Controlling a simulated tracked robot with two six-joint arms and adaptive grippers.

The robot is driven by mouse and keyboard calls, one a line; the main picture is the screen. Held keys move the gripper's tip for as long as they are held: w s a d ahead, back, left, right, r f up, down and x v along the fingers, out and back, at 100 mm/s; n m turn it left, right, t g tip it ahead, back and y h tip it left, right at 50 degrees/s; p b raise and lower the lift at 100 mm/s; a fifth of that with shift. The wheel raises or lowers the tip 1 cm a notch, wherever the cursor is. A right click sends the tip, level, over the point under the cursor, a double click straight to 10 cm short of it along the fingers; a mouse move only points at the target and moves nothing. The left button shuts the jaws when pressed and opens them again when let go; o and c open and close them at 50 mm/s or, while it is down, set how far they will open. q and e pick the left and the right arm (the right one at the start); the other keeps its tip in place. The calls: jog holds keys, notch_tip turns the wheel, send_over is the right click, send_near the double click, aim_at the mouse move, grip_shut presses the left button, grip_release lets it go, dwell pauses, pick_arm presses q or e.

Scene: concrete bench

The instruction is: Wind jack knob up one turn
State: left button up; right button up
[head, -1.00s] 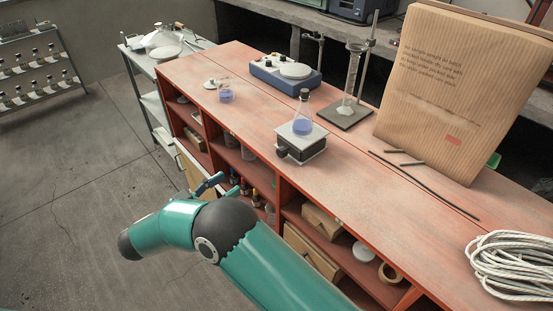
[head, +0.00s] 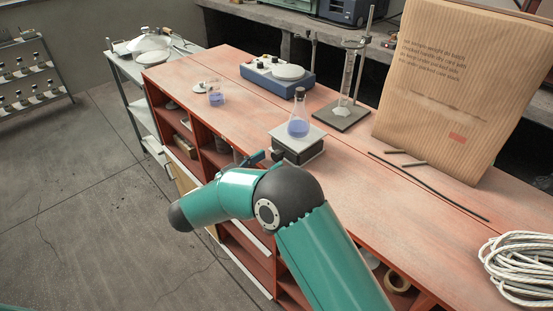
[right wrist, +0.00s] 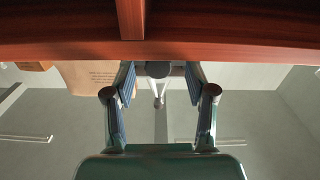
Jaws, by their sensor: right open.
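The lab jack (head: 298,150), a black body with a pale top plate, stands near the bench's front edge. A conical flask of blue liquid (head: 298,127) stands on it. My right gripper (head: 258,159) is just left of the jack in the head view, mostly hidden behind my own arm. The jack's knob is hidden there. In the right wrist view, which looks upside down, my right gripper (right wrist: 160,76) is open, its fingers either side of the dark round knob (right wrist: 157,69). I cannot tell whether they touch it. My left gripper is not in view.
The red bench (head: 400,190) holds a blue hotplate (head: 277,76), a beaker (head: 215,95), a retort stand (head: 343,115), a large paper bag (head: 455,90), dark rods and coiled rope (head: 522,265). The bench edge (right wrist: 70,53) crosses the right wrist view close to the fingers.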

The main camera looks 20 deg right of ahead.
jog(key=shift+x, duration=0.9)
jog(key=shift+s, duration=0.15)
jog(key=shift+c, duration=0.4)
grip_shut()
jog(key=shift+f+m+b, duration=0.25)
jog(key=shift+m+b, duration=0.55)
jog(key=shift+b, duration=0.25)
jog(key=shift+r+m+b, duration=0.15)
jog(key=shift+m+b, duration=0.25)
jog(key=shift+m, duration=0.2)
jog(key=shift+r, duration=0.1)
jog(key=shift+o, duration=0.4)
grip_release()
